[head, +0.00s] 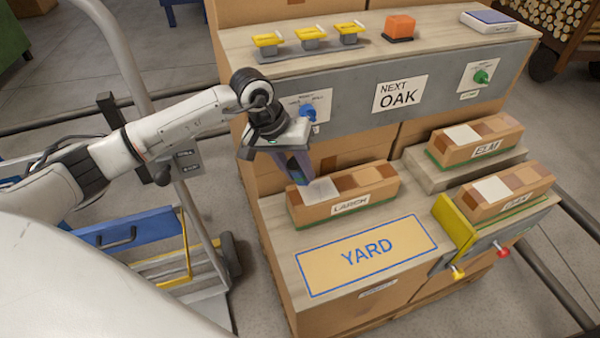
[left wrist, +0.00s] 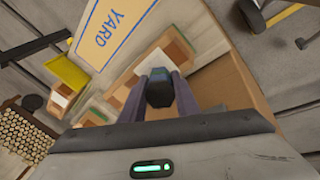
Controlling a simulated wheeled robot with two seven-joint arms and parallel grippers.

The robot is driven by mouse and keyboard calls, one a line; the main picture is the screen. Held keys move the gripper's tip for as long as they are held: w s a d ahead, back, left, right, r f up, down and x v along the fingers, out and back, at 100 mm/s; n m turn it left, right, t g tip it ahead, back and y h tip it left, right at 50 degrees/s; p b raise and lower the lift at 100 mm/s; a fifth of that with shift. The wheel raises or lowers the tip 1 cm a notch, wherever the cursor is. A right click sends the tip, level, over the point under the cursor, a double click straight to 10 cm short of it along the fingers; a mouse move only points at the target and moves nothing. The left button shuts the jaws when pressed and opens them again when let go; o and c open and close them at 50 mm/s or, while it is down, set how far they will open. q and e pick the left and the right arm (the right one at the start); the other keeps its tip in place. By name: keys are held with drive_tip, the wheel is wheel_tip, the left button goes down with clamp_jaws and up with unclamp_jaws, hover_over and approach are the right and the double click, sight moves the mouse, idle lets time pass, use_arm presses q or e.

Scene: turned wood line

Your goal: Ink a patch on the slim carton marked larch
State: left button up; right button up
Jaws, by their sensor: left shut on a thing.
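The slim carton marked LARCH (head: 301,214) lies behind the YARD panel (head: 400,262) on the lower bench. Its top has a pale patch (head: 321,190) toward the left and brown patches to the right. My left gripper (head: 297,170) points down over the carton's left end, beside the pale patch. It is shut on a small dark tool (left wrist: 160,90), seen between the fingers in the left wrist view. Whether the tool touches the carton cannot be told. My right gripper is not in view.
Cartons marked ELM (head: 451,155) and OAK (head: 474,207) stand to the right, with a yellow plate (head: 455,221) beside OAK. Behind, a raised shelf carries yellow-topped pieces (head: 310,37) and an orange block (head: 400,26). Its front has a blue knob (head: 308,112) and a NEXT OAK sign (head: 401,94).

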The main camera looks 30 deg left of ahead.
use_arm(q)
wheel_tip(320, 180, up, 3)
drive_tip(key=shift+f+p, duration=0.15)
drive_tip(key=shift+p, duration=0.4)
drive_tip(key=shift+r, duration=0.25)
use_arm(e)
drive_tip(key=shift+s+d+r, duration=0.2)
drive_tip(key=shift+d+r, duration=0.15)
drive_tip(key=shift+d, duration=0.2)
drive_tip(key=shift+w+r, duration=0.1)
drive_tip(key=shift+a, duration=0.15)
